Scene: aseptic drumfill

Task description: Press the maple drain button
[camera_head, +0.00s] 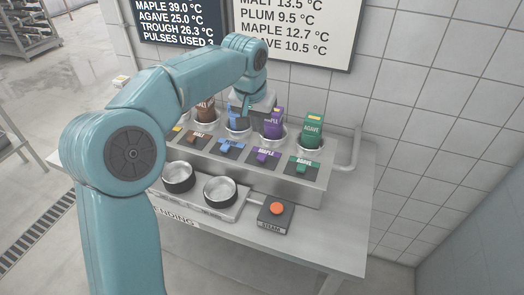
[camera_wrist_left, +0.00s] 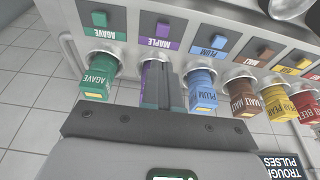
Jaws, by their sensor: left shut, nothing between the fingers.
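The maple drain button is a small purple block on a dark plate labelled MAPLE (camera_head: 263,154), on the sloped front of the metal station; it also shows in the wrist view, top centre (camera_wrist_left: 162,29). Behind it stands the purple maple carton (camera_head: 274,122) in a round metal holder; in the wrist view my fingers partly cover it (camera_wrist_left: 150,76). My left gripper (camera_head: 250,115) is above the carton row near the maple and plum cartons. In the wrist view its fingers (camera_wrist_left: 169,78) are together and empty, short of the maple button and apart from it. My right gripper is not in view.
The plum button (camera_wrist_left: 215,42) and agave button (camera_wrist_left: 100,18) flank the maple one. The plum carton (camera_wrist_left: 202,90) and agave carton (camera_head: 312,132) stand close by. In front are two round metal cups (camera_head: 220,190) and a box with a red-orange button (camera_head: 276,208).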

